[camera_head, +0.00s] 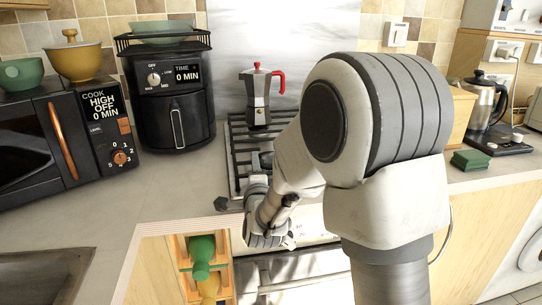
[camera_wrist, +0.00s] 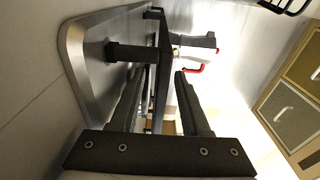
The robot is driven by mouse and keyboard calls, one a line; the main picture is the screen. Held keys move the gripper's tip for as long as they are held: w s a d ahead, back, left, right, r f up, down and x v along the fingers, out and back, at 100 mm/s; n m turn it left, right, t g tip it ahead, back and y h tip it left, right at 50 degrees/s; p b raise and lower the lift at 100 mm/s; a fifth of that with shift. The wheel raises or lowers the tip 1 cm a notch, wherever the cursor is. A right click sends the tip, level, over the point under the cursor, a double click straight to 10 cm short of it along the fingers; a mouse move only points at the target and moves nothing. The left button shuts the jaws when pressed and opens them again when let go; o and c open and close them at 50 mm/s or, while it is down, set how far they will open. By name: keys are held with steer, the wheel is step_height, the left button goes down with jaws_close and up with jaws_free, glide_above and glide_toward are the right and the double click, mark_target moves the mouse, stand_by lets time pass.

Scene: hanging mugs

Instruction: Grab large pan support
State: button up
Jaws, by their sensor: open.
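The large pan support (camera_head: 238,158) is a black metal grate on the stove beneath the moka pot. In the wrist view its dark bars (camera_wrist: 128,52) stand over the grey metal hob (camera_wrist: 76,55). My gripper (camera_wrist: 160,72) is open, its two dark fingers pointing at the grate. A grate bar shows in the gap between the fingers, nearer the left finger. I cannot tell whether either finger touches it. In the head view my arm hides the right part of the stove, and the fingertips are not clear there.
A moka pot (camera_head: 259,97) with a red handle stands at the back of the grate; it also shows in the wrist view (camera_wrist: 196,42). A black air fryer (camera_head: 172,105) stands left of the stove. The counter (camera_head: 165,185) in front of it is clear.

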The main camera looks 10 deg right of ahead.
steer(key=shift+c, duration=0.2)
jaws_close()
stand_by(1.2)
